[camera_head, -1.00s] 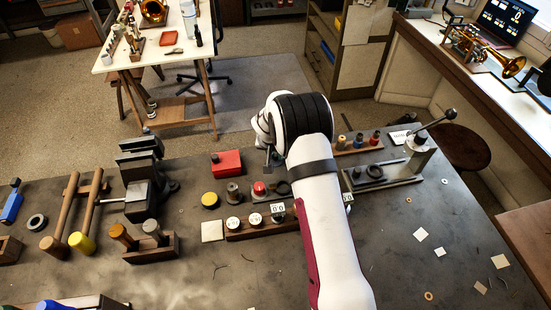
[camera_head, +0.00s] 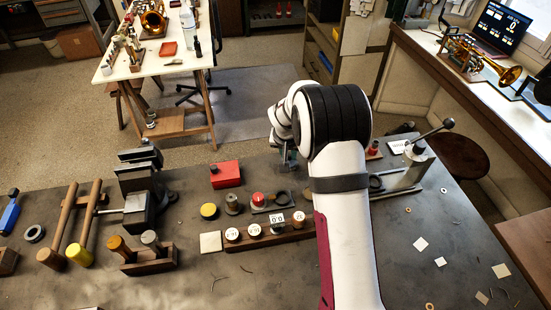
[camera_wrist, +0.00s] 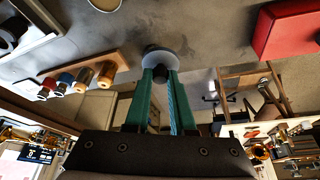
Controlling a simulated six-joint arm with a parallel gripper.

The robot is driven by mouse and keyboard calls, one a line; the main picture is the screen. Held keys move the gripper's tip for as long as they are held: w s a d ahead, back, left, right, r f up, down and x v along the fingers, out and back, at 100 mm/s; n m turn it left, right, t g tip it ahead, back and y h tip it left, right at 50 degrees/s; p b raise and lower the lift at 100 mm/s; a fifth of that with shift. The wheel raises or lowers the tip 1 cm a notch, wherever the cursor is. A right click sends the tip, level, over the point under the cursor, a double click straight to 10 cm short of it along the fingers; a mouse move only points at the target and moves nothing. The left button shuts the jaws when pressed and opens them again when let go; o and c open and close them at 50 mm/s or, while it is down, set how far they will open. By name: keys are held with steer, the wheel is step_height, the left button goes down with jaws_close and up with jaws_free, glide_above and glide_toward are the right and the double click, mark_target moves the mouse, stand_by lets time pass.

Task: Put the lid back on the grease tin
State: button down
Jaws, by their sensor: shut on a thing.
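My gripper (camera_head: 289,163) is over the back of the bench, right of the red box. In the wrist view its green fingers (camera_wrist: 160,75) are shut on the dark knob of a pale grey disc-shaped lid (camera_wrist: 174,54). The lid sits just past the fingertips, over the bench; I cannot tell the exact gap below it. A low round tin with a yellow top (camera_head: 209,210) stands on the bench, left of and nearer than my gripper. It looks like the grease tin, but I cannot be sure. It does not show clearly in the wrist view.
A red box (camera_head: 225,174) stands behind the tin. A grey round pot (camera_head: 232,204) and a red-topped piece (camera_head: 258,199) stand right of it. A wooden rack (camera_head: 267,239) with white-topped jars is in front. A vise (camera_head: 140,185) stands left. The front bench has free room.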

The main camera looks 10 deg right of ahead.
steer(key=s+d+r, duration=0.4)
steer(key=d, duration=0.2)
steer(key=s+a+f+n+y, duration=0.1)
steer(key=s+a+n, duration=0.15)
steer(key=a, duration=1.25)
steer(key=s+a+f+n+y, duration=0.15)
steer(key=a+n, duration=0.25)
steer(key=a, duration=1.1)
steer(key=shift+t, duration=0.3)
steer(key=shift+s+f, duration=0.2)
steer(key=shift+f, duration=1.2)
steer(key=shift+s+f, duration=0.15)
steer(key=shift+f, duration=1.25)
steer(key=shift+f, duration=0.15)
steer(key=shift+c, duration=1)
jaws_free()
